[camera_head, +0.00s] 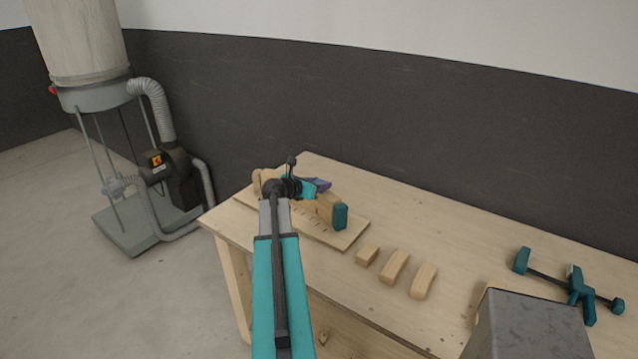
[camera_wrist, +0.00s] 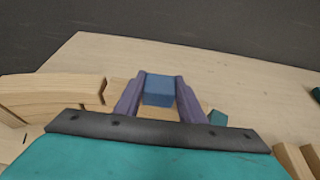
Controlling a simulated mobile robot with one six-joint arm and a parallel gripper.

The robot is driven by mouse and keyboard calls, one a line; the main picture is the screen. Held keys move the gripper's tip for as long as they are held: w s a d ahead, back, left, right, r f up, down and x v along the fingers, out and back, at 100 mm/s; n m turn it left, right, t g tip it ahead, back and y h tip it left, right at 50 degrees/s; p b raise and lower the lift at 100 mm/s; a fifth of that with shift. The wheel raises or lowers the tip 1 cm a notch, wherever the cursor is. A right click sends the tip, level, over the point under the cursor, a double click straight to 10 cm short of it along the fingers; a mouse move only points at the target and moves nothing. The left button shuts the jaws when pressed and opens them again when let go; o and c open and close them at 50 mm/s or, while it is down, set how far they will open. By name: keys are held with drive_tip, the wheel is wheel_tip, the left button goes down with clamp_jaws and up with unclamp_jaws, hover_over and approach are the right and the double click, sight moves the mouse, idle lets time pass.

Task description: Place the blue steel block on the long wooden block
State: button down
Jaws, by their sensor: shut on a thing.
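My gripper (camera_head: 319,185) is over the back left of the workbench. In the wrist view, its two purple fingers (camera_wrist: 158,78) are shut on the blue steel block (camera_wrist: 158,92). A wooden block (camera_head: 325,208), likely the long one, stands on a thin board below and beside my gripper, partly hidden by my arm. Wood (camera_wrist: 117,113) also shows below the fingers in the wrist view. I cannot tell whether the blue block touches it. A teal piece (camera_head: 340,216) stands at the wooden block's right end.
The thin board (camera_head: 345,240) lies on the workbench (camera_head: 440,222). Curved wooden pieces (camera_wrist: 55,90) are at its left. Several loose wooden blocks (camera_head: 394,267) lie to the right. A teal clamp (camera_head: 575,287) and a grey metal box (camera_head: 530,325) are farther right. The bench's back middle is clear.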

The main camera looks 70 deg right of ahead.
drive_tip(key=shift+f, duration=0.1)
drive_tip(key=c, duration=1.2)
unclamp_jaws()
drive_tip(key=shift+o, duration=0.2)
drive_tip(key=shift+r, duration=0.2)
drive_tip(key=shift+a+r, duration=0.1)
drive_tip(key=shift+a, duration=0.45)
drive_tip(key=b+v, duration=0.3)
drive_tip(key=v, duration=0.8)
drive_tip(key=shift+d, duration=0.1)
drive_tip(key=shift+w, duration=0.1)
